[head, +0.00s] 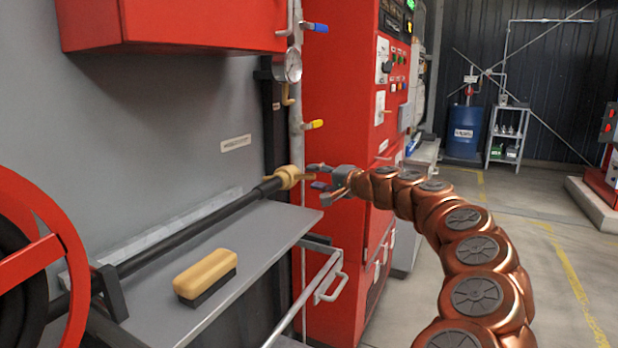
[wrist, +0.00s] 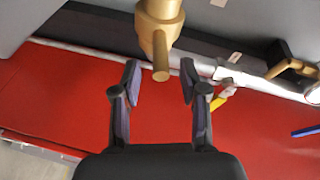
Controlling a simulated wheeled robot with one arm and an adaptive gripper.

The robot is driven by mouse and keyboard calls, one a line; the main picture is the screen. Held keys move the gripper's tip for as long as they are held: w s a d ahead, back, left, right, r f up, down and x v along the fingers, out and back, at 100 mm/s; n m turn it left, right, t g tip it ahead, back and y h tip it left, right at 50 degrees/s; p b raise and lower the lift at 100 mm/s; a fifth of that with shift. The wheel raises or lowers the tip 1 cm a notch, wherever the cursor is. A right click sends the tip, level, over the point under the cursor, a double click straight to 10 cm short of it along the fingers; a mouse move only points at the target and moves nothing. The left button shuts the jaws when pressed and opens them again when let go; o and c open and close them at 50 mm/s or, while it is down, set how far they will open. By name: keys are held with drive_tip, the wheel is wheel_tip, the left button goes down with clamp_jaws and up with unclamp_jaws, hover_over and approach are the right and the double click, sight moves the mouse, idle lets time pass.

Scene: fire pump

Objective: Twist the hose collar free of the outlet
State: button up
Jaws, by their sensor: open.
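The brass-coloured hose collar (head: 287,177) sits at the end of the black hose (head: 200,224), above the far end of the grey shelf. In the wrist view the brass fitting (wrist: 160,12) comes in from the top edge, with a stubby lug (wrist: 161,62) pointing towards my gripper. My gripper (head: 321,178) is just right of the collar in the head view. In the wrist view my gripper (wrist: 158,82) is open, with the lug's tip between and slightly beyond its two fingertips. I see no contact. I cannot tell the outlet apart from the collar.
A tan-topped brush (head: 205,272) lies on the grey shelf (head: 262,240). A red reel wheel (head: 62,225) stands at left. A red cabinet (head: 345,110) stands behind my gripper. A pipe carries a gauge (head: 291,65), a yellow lever (head: 312,125) and a blue lever (head: 315,27).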

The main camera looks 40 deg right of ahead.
drive_tip(key=s+d, duration=0.1)
drive_tip(key=s, duration=0.6)
drive_tip(key=shift+s+r, duration=0.35)
drive_tip(key=shift+r, duration=0.05)
drive_tip(key=shift+s+d, duration=0.1)
